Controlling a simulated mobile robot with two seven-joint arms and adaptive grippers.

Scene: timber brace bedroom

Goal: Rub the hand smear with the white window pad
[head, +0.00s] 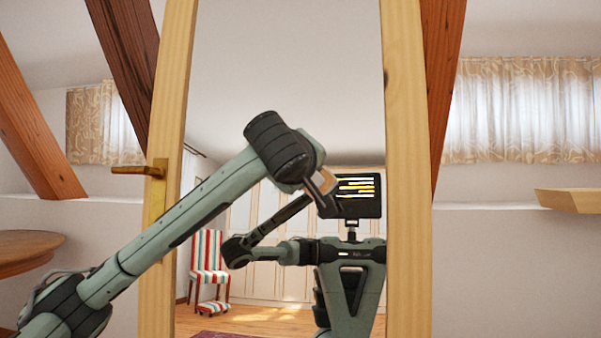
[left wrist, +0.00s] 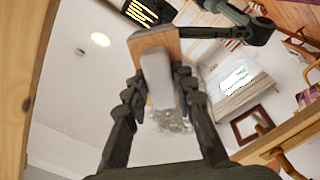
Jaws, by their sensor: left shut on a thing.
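My left gripper (head: 318,188) reaches from the lower left to the tall mirror glass (head: 290,60). In the left wrist view its two fingers (left wrist: 160,92) are shut on the window pad, which has a pale grey-white block (left wrist: 158,80) and a wooden board (left wrist: 152,42). In the head view only a tan bit of the pad (head: 328,184) shows past the gripper. The pad is at or very near the glass; I cannot tell if it touches. A greyish, streaky smear (left wrist: 170,122) shows on the glass beside the pad, between the fingers. My right gripper is not directly in view.
A wooden frame (head: 407,130) with a brass handle (head: 130,170) surrounds the glass, which reflects me, a striped chair (head: 208,262) and cupboards. Timber braces stand on both sides. A round table (head: 25,252) is at left and a wooden shelf (head: 570,201) at right.

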